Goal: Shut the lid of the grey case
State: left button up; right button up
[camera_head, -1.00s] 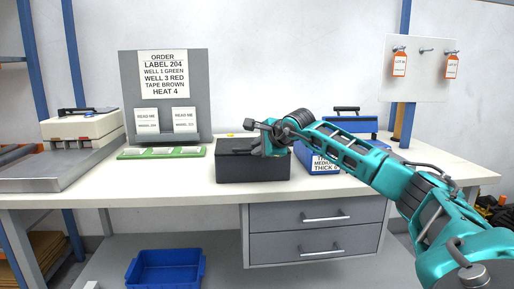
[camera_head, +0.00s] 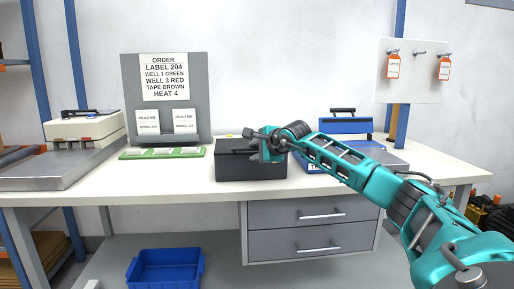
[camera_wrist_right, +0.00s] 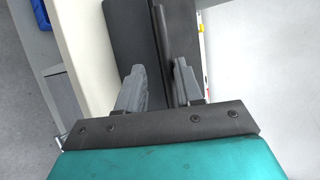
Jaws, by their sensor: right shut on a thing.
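The grey case (camera_head: 250,170), a dark box, sits on the white workbench near its front edge, in the middle of the head view. Its top looks nearly flat, and part of it is hidden by my gripper, so I cannot tell whether the lid is fully down. My right gripper (camera_head: 258,142) is at the top of the case, on its right half. My left gripper is not in view.
A blue case (camera_head: 345,124) stands right of the grey case, partly behind my arm. A green tray (camera_head: 163,153) and an order board (camera_head: 128,95) stand to the left, with a cream machine (camera_head: 85,128) beyond. A blue bin (camera_head: 165,268) is below the bench.

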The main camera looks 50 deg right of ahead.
jog(key=o, duration=0.4)
jog(key=shift+a+f, duration=0.15)
jog(key=shift+f, duration=0.9)
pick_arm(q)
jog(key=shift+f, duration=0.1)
pick_arm(e)
jog(key=shift+s+r, duration=0.1)
jog(key=shift+s, duration=0.05)
pick_arm(q)
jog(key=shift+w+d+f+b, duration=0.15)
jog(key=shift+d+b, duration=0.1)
jog(key=shift+b, duration=0.4)
pick_arm(e)
jog(key=v, duration=0.8)
jog(key=r+v, duration=0.1)
jog(key=v, duration=0.4)
jog(key=shift+w, duration=0.2)
jog(key=shift+r, duration=0.1)
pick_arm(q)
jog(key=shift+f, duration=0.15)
